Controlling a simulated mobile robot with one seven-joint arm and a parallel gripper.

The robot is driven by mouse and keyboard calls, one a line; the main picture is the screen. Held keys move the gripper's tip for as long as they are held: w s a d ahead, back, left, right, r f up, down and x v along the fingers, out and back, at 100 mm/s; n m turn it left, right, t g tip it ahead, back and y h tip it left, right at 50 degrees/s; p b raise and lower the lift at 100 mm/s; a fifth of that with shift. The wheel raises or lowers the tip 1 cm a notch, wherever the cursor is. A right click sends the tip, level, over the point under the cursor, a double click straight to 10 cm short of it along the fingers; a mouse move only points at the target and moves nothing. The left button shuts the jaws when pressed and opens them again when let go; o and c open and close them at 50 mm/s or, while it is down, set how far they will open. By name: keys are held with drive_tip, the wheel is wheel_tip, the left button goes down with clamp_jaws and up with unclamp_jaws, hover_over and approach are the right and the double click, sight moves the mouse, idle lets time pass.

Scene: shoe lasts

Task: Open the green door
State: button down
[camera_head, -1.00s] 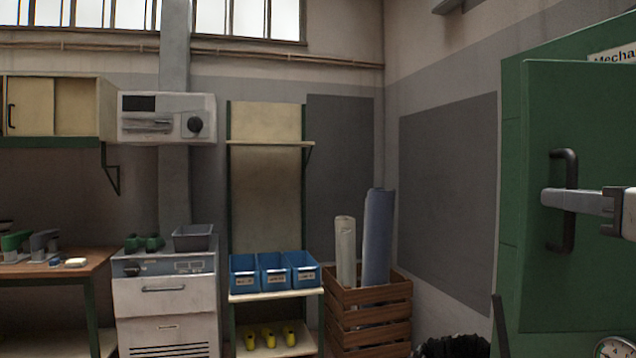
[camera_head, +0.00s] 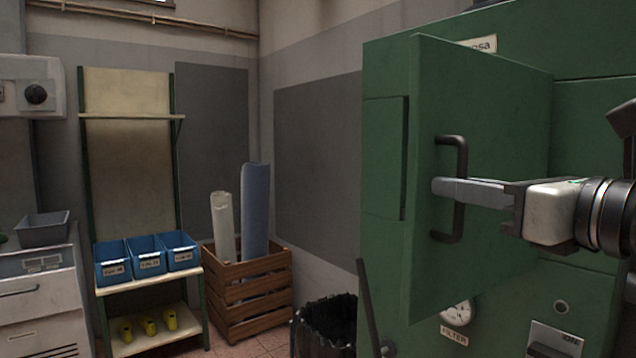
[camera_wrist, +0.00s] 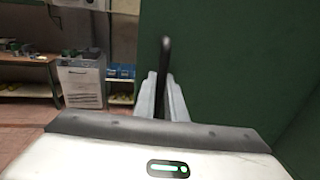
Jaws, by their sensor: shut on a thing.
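The green door (camera_head: 490,130) stands swung outward from a green machine cabinet, with its free edge toward the left and its hinge side toward the right. A black D-shaped handle (camera_head: 455,165) is fixed upright on its face. My gripper (camera_head: 440,187) reaches in from the right and is shut on the handle's vertical bar at about mid-height. In the wrist view the two grey fingers (camera_wrist: 165,98) sit on either side of the dark handle (camera_wrist: 165,60), with the green door (camera_wrist: 225,60) beside them on the right.
The green cabinet (camera_head: 380,150) carries a gauge (camera_head: 457,316) below the door. A black bin (camera_head: 328,322) stands at its left foot. A wooden crate (camera_head: 250,300) with rolls and a shelf with blue bins (camera_head: 148,258) are further left.

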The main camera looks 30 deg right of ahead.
drive_tip(key=c, duration=2.1)
unclamp_jaws()
drive_tip(key=shift+s, duration=0.1)
drive_tip(key=s, duration=0.5)
drive_tip(key=s+p, duration=0.1)
drive_tip(key=s, duration=0.5)
drive_tip(key=s+a+p, duration=0.1)
drive_tip(key=s, duration=0.5)
drive_tip(key=shift+s, duration=0.1)
